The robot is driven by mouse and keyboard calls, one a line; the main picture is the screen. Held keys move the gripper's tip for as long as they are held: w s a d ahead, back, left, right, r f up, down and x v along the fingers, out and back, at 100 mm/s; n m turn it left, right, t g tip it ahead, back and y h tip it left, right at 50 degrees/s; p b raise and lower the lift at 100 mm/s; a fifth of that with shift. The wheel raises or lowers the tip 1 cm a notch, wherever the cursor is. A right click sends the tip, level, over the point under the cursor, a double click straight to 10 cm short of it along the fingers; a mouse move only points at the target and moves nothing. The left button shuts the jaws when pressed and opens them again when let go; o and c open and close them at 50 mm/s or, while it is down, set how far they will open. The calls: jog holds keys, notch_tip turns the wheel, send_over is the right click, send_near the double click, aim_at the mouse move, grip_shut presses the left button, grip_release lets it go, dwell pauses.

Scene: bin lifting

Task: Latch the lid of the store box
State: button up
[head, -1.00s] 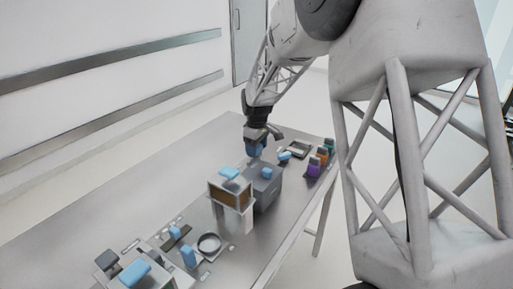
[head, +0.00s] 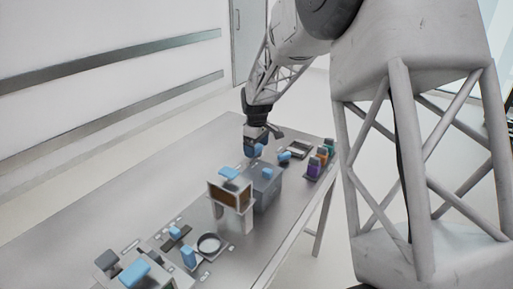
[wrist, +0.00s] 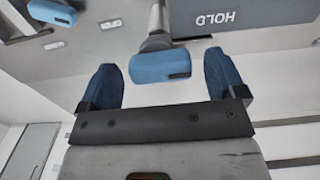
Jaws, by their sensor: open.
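My gripper (head: 254,148) is open, above the far side of a grey box (head: 266,195) with a blue handle (head: 267,173) on top. In the wrist view its two blue-padded fingers (wrist: 162,88) stand on either side of a blue grip (wrist: 160,66) on a short grey stem. The grip looks slightly beyond the fingertips; I cannot tell whether they touch it. Behind it is a dark grey body (wrist: 240,17) marked HOLD. I cannot tell for certain which box is the store box, and no latch state is clear.
A brown-fronted case (head: 229,194) with a blue handle stands just left of the grey box. Coloured blocks (head: 314,168), a shallow tray (head: 299,148) and a blue knob (head: 285,156) lie right. A round dish (head: 209,244) and other blue-handled items are nearer. The table's left side (head: 140,180) is clear.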

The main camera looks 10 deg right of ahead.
aim_at(257, 147)
jog(key=shift+r, duration=3.65)
jog(key=shift+s+r, duration=0.2)
jog(key=shift+s, duration=0.05)
jog(key=s+r+m, duration=0.3)
jog(key=s+r, duration=0.3)
jog(key=s, duration=0.8)
jog(key=s+f+m+t, duration=0.1)
jog(key=s+m, duration=0.5)
jog(key=s, duration=2.6)
jog(key=shift+s+d+f+t, duration=0.15)
jog(key=shift+s+d+t, duration=0.15)
jog(key=shift+t, duration=0.5)
